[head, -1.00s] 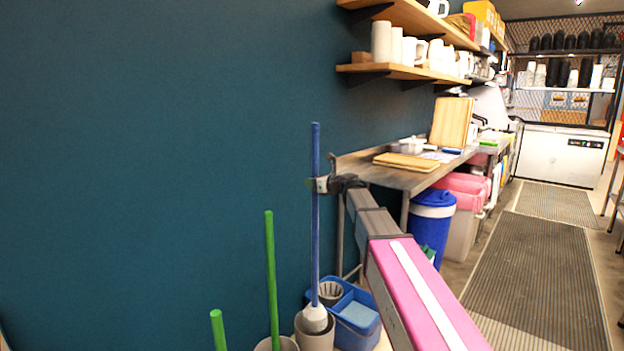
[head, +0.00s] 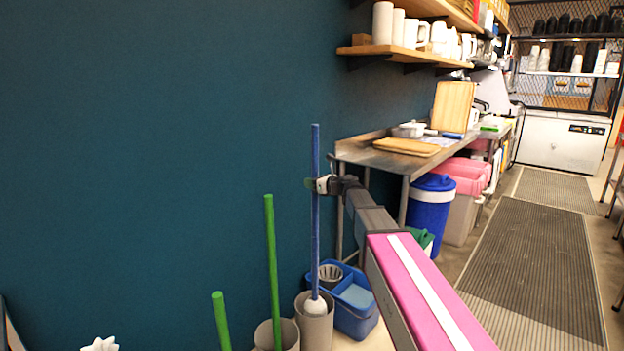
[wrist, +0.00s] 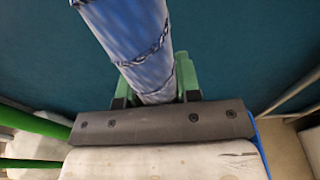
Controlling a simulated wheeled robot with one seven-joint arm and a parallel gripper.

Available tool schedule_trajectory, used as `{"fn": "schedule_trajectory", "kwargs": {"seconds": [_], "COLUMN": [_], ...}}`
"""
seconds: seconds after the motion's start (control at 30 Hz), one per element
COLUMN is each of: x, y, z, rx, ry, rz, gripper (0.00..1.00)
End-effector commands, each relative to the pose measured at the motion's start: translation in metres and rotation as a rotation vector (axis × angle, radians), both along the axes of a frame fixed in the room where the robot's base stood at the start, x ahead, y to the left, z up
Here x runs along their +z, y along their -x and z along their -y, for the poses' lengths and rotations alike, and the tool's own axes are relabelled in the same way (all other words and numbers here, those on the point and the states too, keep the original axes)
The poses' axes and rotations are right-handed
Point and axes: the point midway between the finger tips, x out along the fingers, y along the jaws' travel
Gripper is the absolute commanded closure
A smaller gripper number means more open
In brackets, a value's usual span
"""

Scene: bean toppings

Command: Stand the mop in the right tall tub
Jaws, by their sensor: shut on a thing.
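The mop has a blue pole (head: 315,240) and a pale head (head: 315,306). It stands close to upright. My gripper (head: 318,185) is shut around the upper part of the pole, which also shows large in the wrist view (wrist: 140,45). The mop head is at the mouth of the right grey tub (head: 317,332), with its lower part hidden by the near rim. I cannot tell whether it touches the bottom. A second grey tub (head: 290,338) to the left holds a green pole (head: 271,260).
Another green pole (head: 220,320) stands further left. A blue bucket (head: 355,318) is just right of the right tub. A metal table (head: 390,160) and a blue bin (head: 430,205) are behind on the right. The dark teal wall (head: 150,150) is close behind the mop.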

Motion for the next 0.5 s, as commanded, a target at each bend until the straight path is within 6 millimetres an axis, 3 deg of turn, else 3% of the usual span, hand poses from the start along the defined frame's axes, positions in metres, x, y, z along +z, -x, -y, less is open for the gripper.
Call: {"fn": "schedule_trajectory", "kwargs": {"seconds": [0.5], "x": [-0.034], "y": [0.000], "z": [0.000], "rx": [0.000], "ry": [-0.001], "rz": [0.000], "gripper": [1.00]}}
